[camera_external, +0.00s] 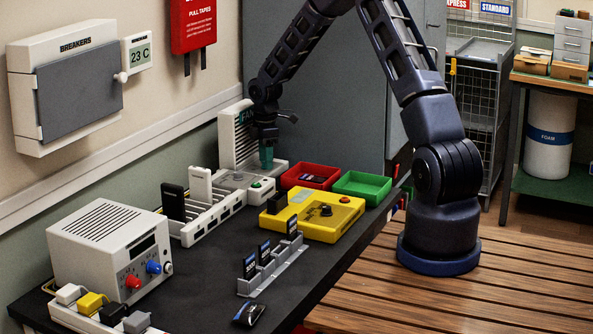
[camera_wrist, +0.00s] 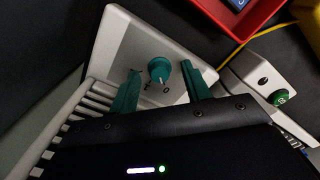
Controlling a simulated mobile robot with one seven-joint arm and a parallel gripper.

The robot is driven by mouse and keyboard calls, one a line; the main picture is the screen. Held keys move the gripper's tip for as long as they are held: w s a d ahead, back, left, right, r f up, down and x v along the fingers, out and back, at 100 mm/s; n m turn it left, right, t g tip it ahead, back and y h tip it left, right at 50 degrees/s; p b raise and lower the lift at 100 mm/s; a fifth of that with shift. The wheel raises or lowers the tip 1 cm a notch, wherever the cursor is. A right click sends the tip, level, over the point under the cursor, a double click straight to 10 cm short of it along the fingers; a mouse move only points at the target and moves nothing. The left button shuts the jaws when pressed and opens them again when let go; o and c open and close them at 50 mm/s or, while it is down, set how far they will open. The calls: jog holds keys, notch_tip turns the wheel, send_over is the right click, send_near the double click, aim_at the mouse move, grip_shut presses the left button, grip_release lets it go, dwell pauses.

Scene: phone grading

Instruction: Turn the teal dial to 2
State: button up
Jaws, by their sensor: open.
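The teal dial (camera_wrist: 159,70) sits on a pale grey panel (camera_wrist: 120,30) in the wrist view. A thin light pointer line shows on its face, pointing toward the lower part of the picture. Small dark marks are printed below it, one looking like a 0; the others are too small to read. My gripper (camera_wrist: 161,79) is open, its two teal fingers standing on either side of the dial with a gap each side. In the external view my gripper (camera_external: 266,158) points down over the fan unit (camera_external: 229,140), and the dial cannot be made out there.
A small box with a green button (camera_wrist: 281,97) stands close to the right of the panel. A red tray (camera_external: 294,177) and a green tray (camera_external: 362,186) lie to the right. A yellow case (camera_external: 335,228) and a white slotted rack (camera_external: 207,217) stand nearer the camera.

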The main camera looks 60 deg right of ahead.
jog(key=shift+f, duration=0.15)
jog(key=c, duration=1)
